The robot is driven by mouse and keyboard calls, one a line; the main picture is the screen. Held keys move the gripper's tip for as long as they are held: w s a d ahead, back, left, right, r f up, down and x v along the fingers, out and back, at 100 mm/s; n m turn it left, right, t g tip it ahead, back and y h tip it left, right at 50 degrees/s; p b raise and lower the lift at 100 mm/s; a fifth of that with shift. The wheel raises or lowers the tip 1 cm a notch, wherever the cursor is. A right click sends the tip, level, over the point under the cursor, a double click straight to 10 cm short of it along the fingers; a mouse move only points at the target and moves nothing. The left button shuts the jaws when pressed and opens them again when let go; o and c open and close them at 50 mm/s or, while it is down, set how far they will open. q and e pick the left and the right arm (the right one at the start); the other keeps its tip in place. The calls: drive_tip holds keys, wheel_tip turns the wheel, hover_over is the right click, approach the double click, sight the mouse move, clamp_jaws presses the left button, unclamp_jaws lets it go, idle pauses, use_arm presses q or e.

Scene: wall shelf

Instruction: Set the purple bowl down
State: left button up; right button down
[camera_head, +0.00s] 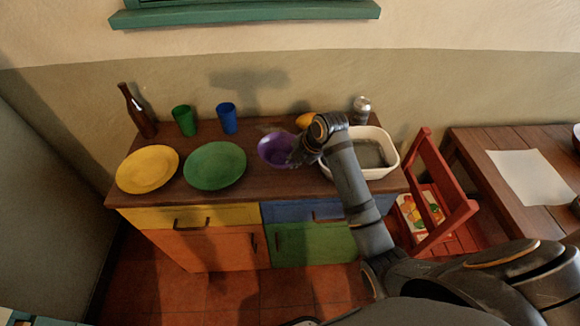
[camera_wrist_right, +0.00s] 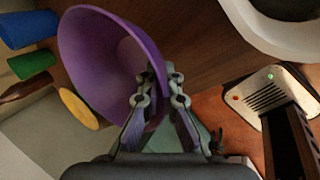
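The purple bowl (camera_head: 274,148) is at the middle of the wooden cabinet top (camera_head: 258,190). In the right wrist view the bowl (camera_wrist_right: 105,60) looks tilted, with its wall between the two fingers. My right gripper (camera_head: 298,156) is at the bowl's right side in the head view. In the wrist view the right gripper (camera_wrist_right: 163,92) is shut on the bowl's rim. Whether the bowl's base touches the wood or hangs just above it, I cannot tell. My left gripper is in neither view.
A green plate (camera_head: 215,165) is left of the bowl, then a yellow plate (camera_head: 148,169). Blue (camera_head: 227,118) and green (camera_head: 184,120) cups and a bottle (camera_head: 137,112) stand behind. A white basin (camera_head: 387,170) is right; a yellow fruit (camera_head: 305,120) and a can (camera_head: 361,110) are behind.

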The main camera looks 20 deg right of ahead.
drive_tip(key=shift+w+a+f, duration=0.25)
drive_tip(key=shift+w+f, duration=0.15)
drive_tip(key=shift+f, duration=0.1)
drive_tip(key=shift+w+f+p, duration=0.15)
drive_tip(key=shift+f+p, duration=0.35)
drive_tip(key=shift+f, duration=1.25)
drive_tip(key=shift+f, duration=0.1)
drive_tip(key=c, duration=1.5)
unclamp_jaws()
drive_tip(key=v, duration=1.2)
drive_tip(key=shift+a+b, duration=0.1)
drive_tip(key=shift+b, duration=0.2)
